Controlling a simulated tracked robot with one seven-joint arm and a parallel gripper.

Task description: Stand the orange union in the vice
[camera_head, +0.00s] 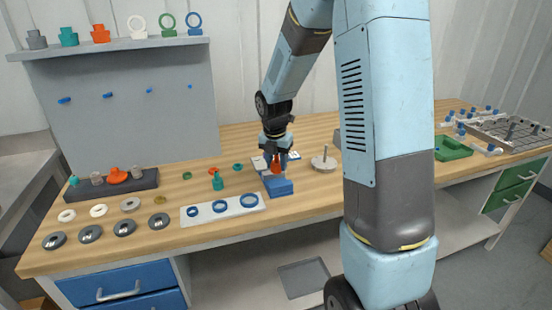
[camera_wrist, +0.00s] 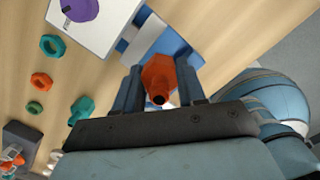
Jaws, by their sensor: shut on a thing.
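The orange union (camera_head: 276,167) is held between the fingers of my gripper (camera_head: 275,157). In the wrist view the union (camera_wrist: 158,78) shows a hexagonal body and a round open stub facing the camera, with a gripper finger (camera_wrist: 188,82) on each side. The blue vice (camera_head: 279,187) stands on the bench directly under the gripper, and its blue and pale jaws also show in the wrist view (camera_wrist: 160,40), beyond the union. The union looks upright at the vice. Whether its lower end sits between the jaws or above them is hidden.
A teal fitting (camera_head: 217,181) stands just left of the vice. A white plate with blue rings (camera_head: 222,208) lies at the front left. A pale round disc with a post (camera_head: 324,163) is to the right. A dark block with fittings (camera_head: 113,185) stands farther left.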

